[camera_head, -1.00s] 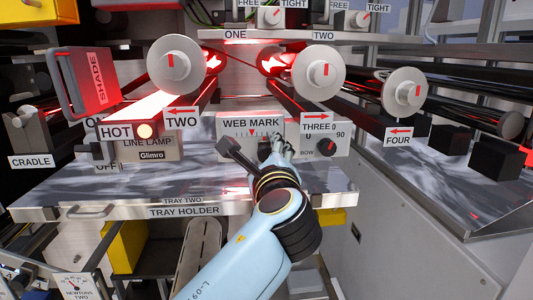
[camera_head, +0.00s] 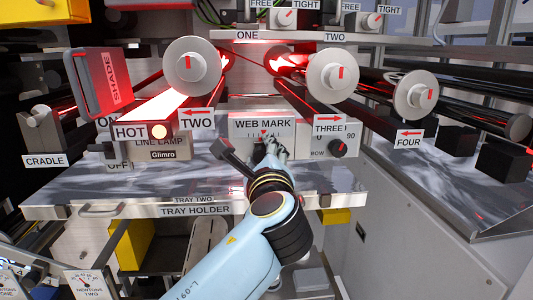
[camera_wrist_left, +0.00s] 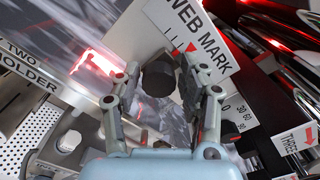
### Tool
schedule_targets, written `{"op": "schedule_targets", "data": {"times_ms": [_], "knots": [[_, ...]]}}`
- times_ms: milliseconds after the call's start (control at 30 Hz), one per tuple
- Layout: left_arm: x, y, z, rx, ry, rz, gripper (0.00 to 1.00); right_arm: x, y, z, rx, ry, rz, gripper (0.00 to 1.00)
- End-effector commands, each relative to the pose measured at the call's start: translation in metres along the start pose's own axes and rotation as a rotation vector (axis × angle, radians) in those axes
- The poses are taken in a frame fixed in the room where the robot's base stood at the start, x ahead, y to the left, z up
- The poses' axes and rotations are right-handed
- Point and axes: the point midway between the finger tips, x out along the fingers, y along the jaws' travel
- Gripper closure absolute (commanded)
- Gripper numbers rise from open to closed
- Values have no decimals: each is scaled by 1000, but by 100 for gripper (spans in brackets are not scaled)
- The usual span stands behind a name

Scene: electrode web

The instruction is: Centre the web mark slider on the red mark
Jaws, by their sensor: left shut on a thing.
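The web mark panel (camera_head: 285,126) is a pale plate with a scale and a small red mark (camera_head: 263,132) under its label. The red mark also shows in the left wrist view (camera_wrist_left: 190,47). My left gripper (camera_head: 270,148) is in front of the panel, just below the scale. The knob appears roughly below the red mark; exact centring cannot be told. In the head view my gripper hides the slider. My right gripper is not in view.
The tray holder (camera_head: 330,196) runs below the panel. The bow dial (camera_head: 337,148) is right of my gripper. The line lamp box (camera_head: 163,147) stands left. Glowing red-lit rollers (camera_head: 185,93) are above. A yellow block (camera_head: 335,216) is under the tray edge.

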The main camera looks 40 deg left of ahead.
Motion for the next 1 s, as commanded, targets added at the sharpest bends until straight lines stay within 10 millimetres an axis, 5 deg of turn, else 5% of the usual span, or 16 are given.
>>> {"op": "schedule_targets", "data": {"times_ms": [67, 100, 167, 533, 1000], "knots": [[0, 0, -1, -5, 2, 2, 100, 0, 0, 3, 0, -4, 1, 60], [0, 0, -1, -4, 2, 2, 56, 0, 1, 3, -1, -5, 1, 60], [0, 0, -1, -4, 2, 2, 48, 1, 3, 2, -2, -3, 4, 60], [0, -6, 5, -6, -1, -1, 47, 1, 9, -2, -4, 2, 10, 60], [1, -64, 64, -9, 0, 0, 47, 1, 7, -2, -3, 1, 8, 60]]}}
